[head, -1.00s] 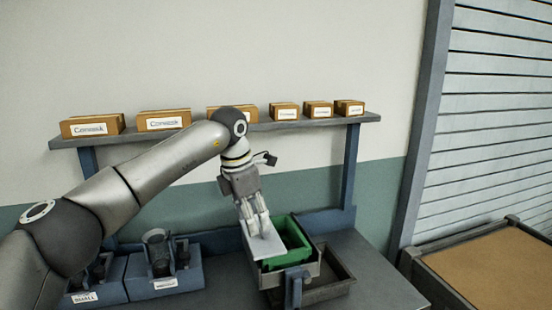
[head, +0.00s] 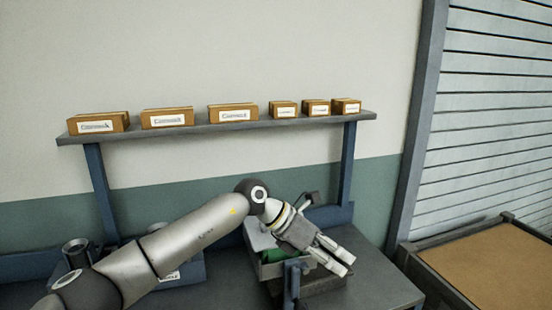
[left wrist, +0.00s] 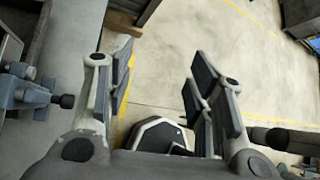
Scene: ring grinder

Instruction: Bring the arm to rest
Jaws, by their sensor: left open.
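My left arm (head: 185,250) comes in low from the left across the bench. My right gripper is not in view.
Blue fixtures (head: 192,272) stand behind my arm. Several cartons (head: 233,114) line the shelf (head: 215,128). A brown-topped table (head: 490,270) stands at right.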

